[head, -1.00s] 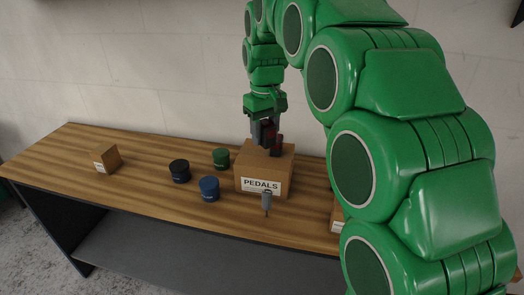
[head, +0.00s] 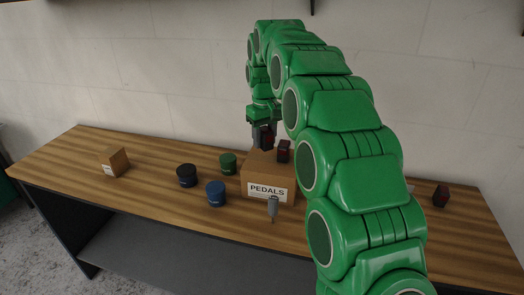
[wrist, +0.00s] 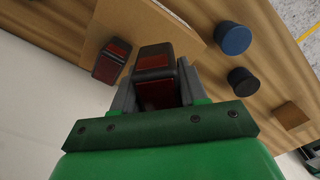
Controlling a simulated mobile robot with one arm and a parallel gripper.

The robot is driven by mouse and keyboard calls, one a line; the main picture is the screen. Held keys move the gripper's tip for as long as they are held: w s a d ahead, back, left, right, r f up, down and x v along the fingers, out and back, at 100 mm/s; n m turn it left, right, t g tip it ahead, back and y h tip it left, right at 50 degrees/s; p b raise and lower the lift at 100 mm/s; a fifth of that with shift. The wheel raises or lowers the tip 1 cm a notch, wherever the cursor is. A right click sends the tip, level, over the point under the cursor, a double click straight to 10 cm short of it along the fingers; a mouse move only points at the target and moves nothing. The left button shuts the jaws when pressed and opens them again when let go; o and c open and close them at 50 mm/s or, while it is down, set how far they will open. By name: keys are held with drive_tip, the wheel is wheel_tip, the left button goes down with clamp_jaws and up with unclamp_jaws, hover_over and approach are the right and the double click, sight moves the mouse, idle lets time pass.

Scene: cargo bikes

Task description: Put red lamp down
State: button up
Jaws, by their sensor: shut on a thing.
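My gripper (head: 263,130) is shut on a red lamp (head: 267,138) with a dark housing. It holds this lamp at the back left of the cardboard box (head: 268,194) labelled PEDALS. In the wrist view the held lamp (wrist: 154,58) sits between the fingers, over the box top's edge. I cannot tell whether it touches the box. A second red lamp (head: 284,150) stands on the box top, just right of the held one. It also shows in the wrist view (wrist: 112,61). A third red lamp (head: 441,195) stands on the wooden bench at the far right.
Green (head: 228,164), blue (head: 215,194) and black (head: 187,175) round tubs stand left of the box. A small carton (head: 113,162) is farther left. A grey tool (head: 273,208) stands before the box. My arm hides part of the right bench (head: 468,245).

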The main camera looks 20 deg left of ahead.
hover_over(262, 159)
drive_tip(key=shift+f, duration=3.55)
drive_tip(key=o, duration=1.1)
drive_tip(key=shift+f, duration=0.1)
drive_tip(key=shift+r, duration=6.15)
